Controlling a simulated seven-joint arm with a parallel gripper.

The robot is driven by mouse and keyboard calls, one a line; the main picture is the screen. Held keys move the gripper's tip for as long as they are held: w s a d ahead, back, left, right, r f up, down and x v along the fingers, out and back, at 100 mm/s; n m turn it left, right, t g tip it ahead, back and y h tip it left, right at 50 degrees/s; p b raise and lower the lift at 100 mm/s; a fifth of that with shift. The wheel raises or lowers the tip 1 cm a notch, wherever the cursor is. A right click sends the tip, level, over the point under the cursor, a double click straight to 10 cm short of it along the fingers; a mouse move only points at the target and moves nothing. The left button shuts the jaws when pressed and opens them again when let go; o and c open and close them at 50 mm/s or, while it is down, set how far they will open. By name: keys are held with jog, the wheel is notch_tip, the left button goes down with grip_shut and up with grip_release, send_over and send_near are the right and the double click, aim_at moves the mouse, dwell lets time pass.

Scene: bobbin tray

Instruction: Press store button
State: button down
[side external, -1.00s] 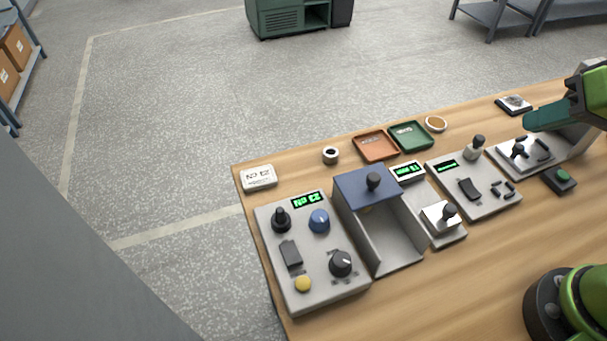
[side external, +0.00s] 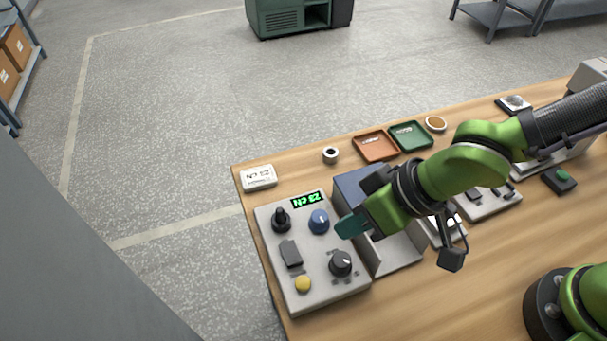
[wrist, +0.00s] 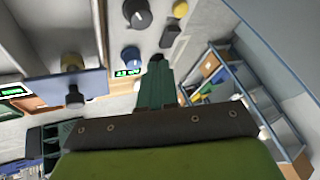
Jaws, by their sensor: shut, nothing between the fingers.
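A grey control panel (side external: 316,272) lies at the left end of the table. It carries a yellow button (side external: 303,284), a black knob (side external: 340,263), a blue knob (side external: 319,221), a black lever (side external: 281,219), a dark rocker (side external: 291,253) and a green-lit display (side external: 307,199). The labels are too small to read, so I cannot tell which control is marked store. My gripper (side external: 346,229) is shut and empty, above the panel's right edge near the blue knob. In the wrist view the yellow button (wrist: 180,9) is at the top, beyond the fingertips (wrist: 157,62).
An open-front box with a blue top (side external: 350,181) stands right of the panel, partly under my arm. Other panels lie further right, partly hidden. An orange tray (side external: 375,146), a green tray (side external: 410,136) and a white label block (side external: 258,176) lie along the far edge.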

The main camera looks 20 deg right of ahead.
aim_at(309, 281)
jog(key=s+a+r+y, duration=0.1)
jog(key=a+r+y, duration=0.1)
jog(key=a, duration=0.5)
jog(key=shift+s+y, duration=0.25)
jog(key=shift+y, duration=0.25)
jog(key=shift+a, duration=0.1)
jog(key=shift+f, duration=4.3)
jog(key=shift+f, duration=0.45)
